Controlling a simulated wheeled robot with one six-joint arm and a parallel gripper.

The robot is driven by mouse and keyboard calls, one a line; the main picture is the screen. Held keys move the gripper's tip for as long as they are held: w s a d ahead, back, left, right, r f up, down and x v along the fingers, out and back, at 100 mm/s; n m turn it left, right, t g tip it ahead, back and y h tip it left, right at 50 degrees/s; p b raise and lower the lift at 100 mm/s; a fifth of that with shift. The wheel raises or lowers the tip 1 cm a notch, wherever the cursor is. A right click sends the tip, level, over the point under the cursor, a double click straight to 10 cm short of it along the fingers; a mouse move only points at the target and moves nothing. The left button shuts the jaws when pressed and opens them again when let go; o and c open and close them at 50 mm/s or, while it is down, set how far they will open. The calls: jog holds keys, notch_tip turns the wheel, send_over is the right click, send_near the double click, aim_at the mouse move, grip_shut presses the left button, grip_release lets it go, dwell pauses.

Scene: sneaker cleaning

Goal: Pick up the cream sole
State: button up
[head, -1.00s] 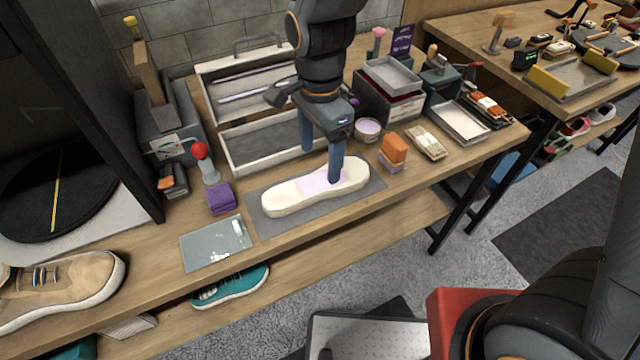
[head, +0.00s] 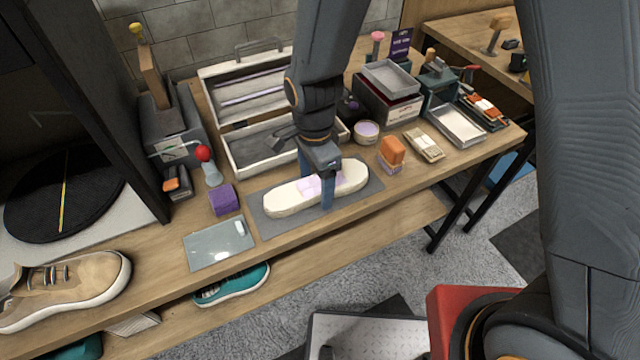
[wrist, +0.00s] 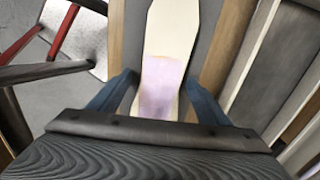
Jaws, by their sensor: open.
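The cream sole (head: 283,199) lies flat on a grey mat (head: 268,222) near the front of the workbench, with a pale lilac patch across its middle. My gripper (head: 317,190) is lowered over that middle, its blue fingers apart on the far and near sides of the sole. In the wrist view the sole (wrist: 173,40) runs between the two open fingers of my gripper (wrist: 158,100), with a gap on each side. Whether the fingertips touch the mat I cannot tell.
An open pale toolbox (head: 250,145) stands behind the mat. A purple block (head: 223,199) and a glass plate (head: 219,243) lie to the left. An orange block (head: 392,150) and a round tub (head: 366,132) stand to the right. The bench's front edge is close.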

jog(key=c, duration=1.2)
jog(key=shift+c, duration=0.2)
jog(key=shift+r, duration=0.1)
